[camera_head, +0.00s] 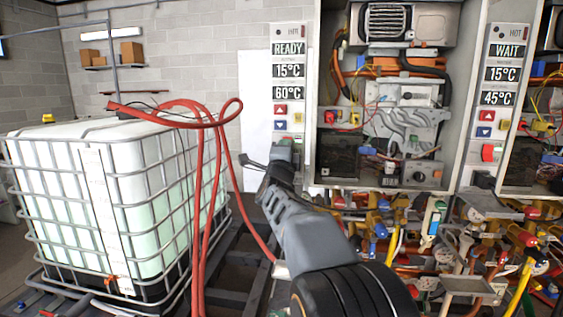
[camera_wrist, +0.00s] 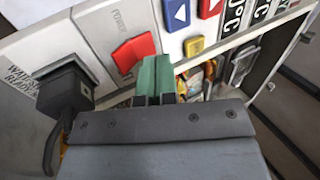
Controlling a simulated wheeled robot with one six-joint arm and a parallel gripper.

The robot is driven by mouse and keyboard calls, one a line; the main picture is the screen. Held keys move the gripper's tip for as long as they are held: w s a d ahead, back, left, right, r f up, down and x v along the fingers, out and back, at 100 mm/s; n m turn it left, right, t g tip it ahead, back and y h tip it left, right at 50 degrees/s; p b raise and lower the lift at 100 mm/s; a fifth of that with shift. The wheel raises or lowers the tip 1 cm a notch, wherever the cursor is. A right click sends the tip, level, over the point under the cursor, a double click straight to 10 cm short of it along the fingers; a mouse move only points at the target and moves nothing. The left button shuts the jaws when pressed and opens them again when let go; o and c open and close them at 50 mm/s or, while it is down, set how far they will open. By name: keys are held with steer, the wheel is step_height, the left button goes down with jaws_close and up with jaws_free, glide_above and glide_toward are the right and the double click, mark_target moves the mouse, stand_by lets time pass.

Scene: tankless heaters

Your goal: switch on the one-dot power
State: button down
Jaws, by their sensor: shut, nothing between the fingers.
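The left heater panel (camera_head: 289,75) reads READY, 15°C and 60°C, with a red and a blue arrow button below. My gripper (camera_head: 284,148) is in front of its lower part and hides the power switch there in the head view. In the wrist view, the red power switch (camera_wrist: 133,53) sits on the white panel beside the POWER label. My gripper's green fingertips (camera_wrist: 155,75) are shut and empty, just right of the switch. I cannot tell whether they touch it.
A second panel (camera_head: 506,75) reads WAIT, 15°C and 45°C, with its own red power switch (camera_head: 488,152). A black plug (camera_wrist: 65,90) sticks out near my fingers. A caged white tank (camera_head: 110,200) with red hoses (camera_head: 197,200) stands at left. Pipes and valves crowd below the open heater.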

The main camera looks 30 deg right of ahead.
steer(key=s+a+b, duration=0.2)
steer(key=s+a, duration=0.5)
steer(key=s, duration=0.1)
steer(key=shift+s+a+b, duration=0.25)
steer(key=shift+b, duration=0.05)
stand_by(0.3)
steer(key=w+a+f+n+g+y, duration=0.1)
steer(key=w+a+f+n+y, duration=0.1)
steer(key=a+f+n+y, duration=0.45)
steer(key=w+a+f+n+g+y, duration=0.1)
steer(key=a+f+n+y, duration=0.2)
steer(key=f+n+y, duration=0.6)
steer(key=s+a+f+n+g, duration=0.3)
steer(key=s+f+n+g, duration=0.2)
steer(key=s+f, duration=0.4)
steer(key=s+a+f+n+g, duration=0.4)
steer(key=s+f+n+g, duration=0.2)
steer(key=s+f, duration=0.4)
steer(key=shift+s+a+f, duration=0.25)
steer(key=shift+f, duration=0.6)
